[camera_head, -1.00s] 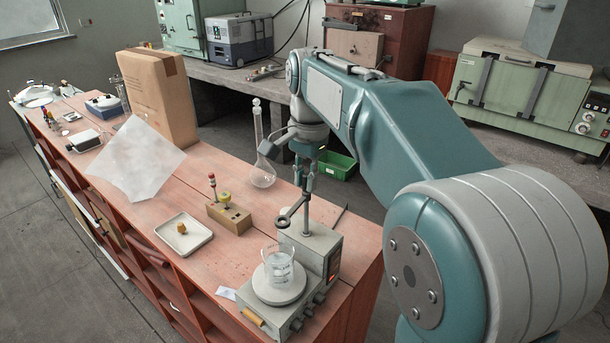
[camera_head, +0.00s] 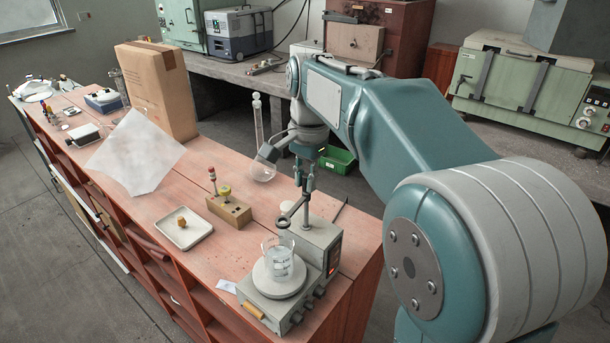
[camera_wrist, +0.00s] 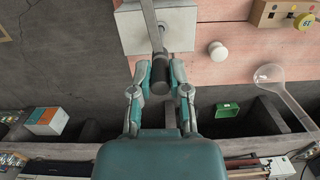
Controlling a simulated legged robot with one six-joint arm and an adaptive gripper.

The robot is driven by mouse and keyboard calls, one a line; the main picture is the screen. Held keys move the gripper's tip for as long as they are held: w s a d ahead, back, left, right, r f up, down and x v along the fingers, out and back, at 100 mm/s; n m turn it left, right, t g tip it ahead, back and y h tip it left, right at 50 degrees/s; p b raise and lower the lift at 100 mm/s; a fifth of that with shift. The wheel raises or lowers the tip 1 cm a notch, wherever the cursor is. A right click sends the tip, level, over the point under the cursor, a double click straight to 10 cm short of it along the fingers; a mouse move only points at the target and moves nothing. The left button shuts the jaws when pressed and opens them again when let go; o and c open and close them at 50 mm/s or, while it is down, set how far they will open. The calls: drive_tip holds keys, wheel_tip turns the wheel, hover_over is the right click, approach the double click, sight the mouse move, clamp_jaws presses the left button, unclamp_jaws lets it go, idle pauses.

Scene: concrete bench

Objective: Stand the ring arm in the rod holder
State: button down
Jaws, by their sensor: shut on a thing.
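My gripper (camera_head: 305,184) is shut on the ring arm (camera_head: 294,211), a grey metal bar with a ring at its end. The bar slants down and left, and its ring is just above and behind the beaker in the picture. In the wrist view my gripper (camera_wrist: 160,78) grips a dark cylindrical end, and the ring arm (camera_wrist: 150,22) runs away over a grey box. The rod holder appears to be the wooden block (camera_head: 232,217), left of my gripper, with a red-topped rod and a yellow knob. It partly shows in the wrist view (camera_wrist: 268,14).
A glass beaker (camera_head: 278,262) stands on the hotplate stirrer (camera_head: 262,301), whose rear box (camera_head: 320,236) has an upright post close under my gripper. A long-necked flask (camera_head: 260,130) stands behind. A white tray (camera_head: 195,240) lies left of the block.

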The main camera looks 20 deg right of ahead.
sight(306, 198)
drive_tip(key=shift+f, duration=1.2)
drive_tip(key=c, duration=0.5)
unclamp_jaws()
drive_tip(key=o, duration=0.4)
